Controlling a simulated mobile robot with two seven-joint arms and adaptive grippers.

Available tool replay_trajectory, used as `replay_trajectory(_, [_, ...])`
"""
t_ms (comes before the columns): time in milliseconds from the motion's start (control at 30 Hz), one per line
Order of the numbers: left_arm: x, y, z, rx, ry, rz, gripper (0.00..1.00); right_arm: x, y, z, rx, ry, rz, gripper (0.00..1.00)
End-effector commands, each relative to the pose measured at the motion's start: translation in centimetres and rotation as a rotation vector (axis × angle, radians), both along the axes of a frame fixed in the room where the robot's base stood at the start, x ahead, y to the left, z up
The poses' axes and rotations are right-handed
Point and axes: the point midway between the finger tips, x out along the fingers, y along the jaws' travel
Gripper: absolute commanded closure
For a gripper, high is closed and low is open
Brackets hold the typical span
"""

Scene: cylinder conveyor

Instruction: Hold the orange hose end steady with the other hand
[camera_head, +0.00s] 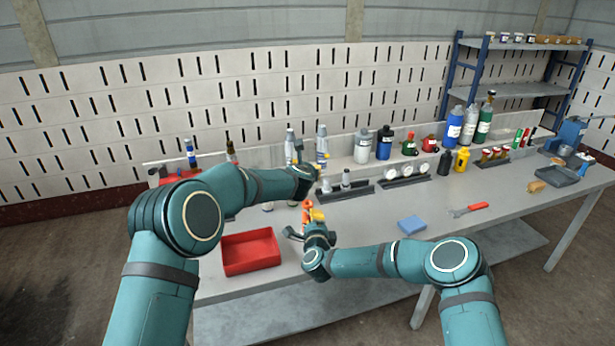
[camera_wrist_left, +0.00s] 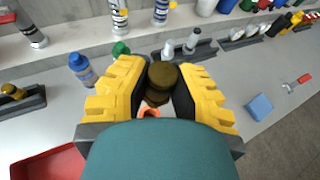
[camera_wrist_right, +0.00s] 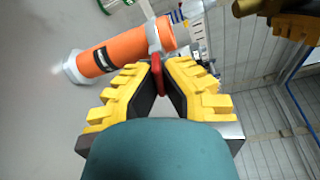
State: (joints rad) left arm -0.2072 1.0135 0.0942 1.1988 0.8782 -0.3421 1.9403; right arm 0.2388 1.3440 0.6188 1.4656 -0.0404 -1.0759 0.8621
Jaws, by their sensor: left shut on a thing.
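The orange hose end is a thick orange cylinder (camera_wrist_right: 118,52) with grey collars and a black label in the right wrist view. In the head view an orange part (camera_head: 307,211) shows above my right gripper (camera_head: 318,232). In the right wrist view my right gripper (camera_wrist_right: 160,65) has its fingertips around a thin red part (camera_wrist_right: 157,76) at the collar; whether they clamp it is unclear. My left gripper (camera_wrist_left: 165,72) is shut on a dark brass fitting (camera_wrist_left: 160,80) in the left wrist view. A bit of orange (camera_wrist_left: 148,112) shows below it.
A red tray (camera_head: 250,252) lies on the grey bench left of my right gripper. A blue block (camera_head: 411,225) and a red-handled wrench (camera_head: 468,210) lie to the right. Bottles and holders line the back.

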Motion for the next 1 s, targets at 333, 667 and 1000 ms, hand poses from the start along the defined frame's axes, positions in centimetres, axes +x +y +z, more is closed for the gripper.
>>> replay_trajectory(333, [0.0, 0.0, 1.5, 0.0, -0.002, 0.0, 1.0, 0.0, 0.0, -0.1, 0.0, 0.001, 0.0, 1.0])
replay_trajectory(667, [0.0, 0.0, 2.8, -0.001, 0.0, -0.001, 1.0, 0.0, 0.0, -0.1, 0.0, 0.001, 0.0, 1.0])
replay_trajectory(1000, [0.0, 0.0, 2.9, -0.001, -0.001, 0.0, 1.0, 0.0, 0.0, -0.1, 0.0, 0.001, 0.0, 0.61])
